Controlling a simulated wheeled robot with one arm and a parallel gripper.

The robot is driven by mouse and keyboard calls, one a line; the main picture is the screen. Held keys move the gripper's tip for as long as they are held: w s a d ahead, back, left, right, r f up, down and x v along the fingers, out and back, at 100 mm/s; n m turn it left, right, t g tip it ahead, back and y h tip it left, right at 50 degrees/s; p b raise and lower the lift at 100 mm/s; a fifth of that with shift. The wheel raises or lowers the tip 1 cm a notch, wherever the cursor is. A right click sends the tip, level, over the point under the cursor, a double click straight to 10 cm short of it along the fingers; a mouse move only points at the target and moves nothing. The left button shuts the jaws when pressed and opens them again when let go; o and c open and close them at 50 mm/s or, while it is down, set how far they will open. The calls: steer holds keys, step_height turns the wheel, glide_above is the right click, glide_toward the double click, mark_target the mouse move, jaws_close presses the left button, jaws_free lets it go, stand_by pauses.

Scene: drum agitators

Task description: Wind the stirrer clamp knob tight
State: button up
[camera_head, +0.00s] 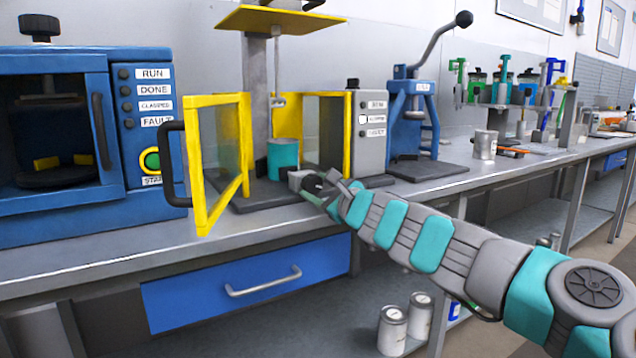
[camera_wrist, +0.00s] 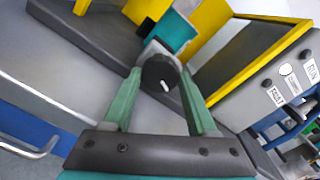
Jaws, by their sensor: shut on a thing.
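The clamp knob (camera_wrist: 158,70) is dark and round with a short white mark on its face, which points to the lower right in the wrist view. My gripper (camera_wrist: 161,82) has its green fingers shut on the knob, one on each side. In the head view my gripper (camera_head: 318,186) reaches the front of the stirrer's base, and the knob is mostly hidden there. The stirrer has a grey column (camera_head: 256,90), a yellow top plate (camera_head: 270,19) and a teal cup (camera_head: 283,155) on its base. A grey clamp block sits behind the knob.
The yellow-framed door (camera_head: 218,160) stands open to the left of the cup. A grey control box (camera_head: 369,130) stands close on the right. A blue cabinet machine (camera_head: 60,130) and a blue lever press (camera_head: 412,110) flank the stirrer. A drawer handle (camera_head: 263,282) juts out below.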

steer(key=shift+f+m, duration=0.15)
steer(key=shift+m, duration=0.75)
steer(key=o, duration=1.4)
steer(key=shift+c, duration=0.2)
steer(key=shift+s+d, duration=0.1)
steer(key=v, duration=0.7)
steer(key=shift+s+d+b, duration=0.15)
steer(key=shift+s+b, duration=0.05)
steer(key=shift+b, duration=0.1)
